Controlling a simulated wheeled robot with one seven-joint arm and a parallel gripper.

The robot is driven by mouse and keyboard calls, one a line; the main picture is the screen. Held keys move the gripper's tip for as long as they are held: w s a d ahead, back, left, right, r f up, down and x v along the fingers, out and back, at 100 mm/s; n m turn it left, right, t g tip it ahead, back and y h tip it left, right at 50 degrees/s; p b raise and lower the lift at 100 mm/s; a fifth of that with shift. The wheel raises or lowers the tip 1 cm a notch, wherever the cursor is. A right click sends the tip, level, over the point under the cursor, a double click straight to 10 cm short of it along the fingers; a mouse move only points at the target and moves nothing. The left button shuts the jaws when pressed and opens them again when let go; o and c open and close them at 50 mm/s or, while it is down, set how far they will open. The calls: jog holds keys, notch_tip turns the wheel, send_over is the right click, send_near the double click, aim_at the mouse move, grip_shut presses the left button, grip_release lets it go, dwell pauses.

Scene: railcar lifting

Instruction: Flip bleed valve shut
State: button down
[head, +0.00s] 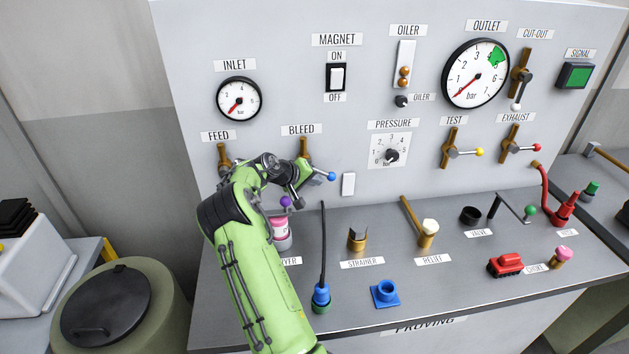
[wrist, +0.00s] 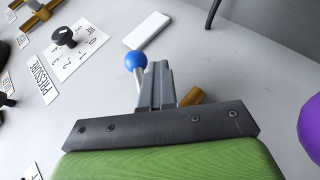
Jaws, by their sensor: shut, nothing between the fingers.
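The bleed valve (head: 304,147) is a brass body on the upright panel under the BLEED label. Its lever ends in a blue ball (head: 332,176) that points right and slightly down. My gripper (head: 303,177) is at the lever, just below the brass body, and is shut. In the wrist view, the closed fingers (wrist: 157,75) are beside the blue ball (wrist: 136,61) and its pale rod, and part of the brass (wrist: 192,97) shows behind them. I cannot tell whether the fingers touch the lever. My gripper hides the lever's root.
The feed valve (head: 222,154) is at the left, partly behind my arm. A purple ball (head: 286,202) is close below my gripper. A white plate (head: 348,184) and the pressure dial (head: 389,152) are to the right. A black rod (head: 323,245) stands on the bench.

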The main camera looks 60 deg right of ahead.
jog(key=shift+s+d+r, duration=0.45)
jog(key=shift+s+r, duration=0.05)
jog(key=shift+r, duration=0.2)
dwell(2.2)
jog(key=shift+a, duration=0.1)
dwell(0.4)
jog(key=v, duration=1.5)
jog(key=shift+a, duration=0.3)
jog(key=shift+w, duration=0.15)
jog(key=s+a+r+n+t+y, duration=0.1)
jog(key=s+a+r+t+y, duration=0.15)
jog(key=a, duration=0.65)
jog(key=s+a+r+n+t+y, duration=0.1)
jog(key=s+a+n+t+y, duration=0.15)
jog(key=a, duration=0.65)
jog(key=s+a+r+t+y, duration=0.1)
jog(key=s+a+t+y, duration=0.2)
jog(key=a, duration=0.6)
jog(key=s+a+f+n+y, duration=0.1)
jog(key=s+a+n, duration=0.3)
jog(key=s+a, duration=0.8)
jog(key=shift+s+f+y, duration=0.25)
jog(key=shift+y, duration=0.45)
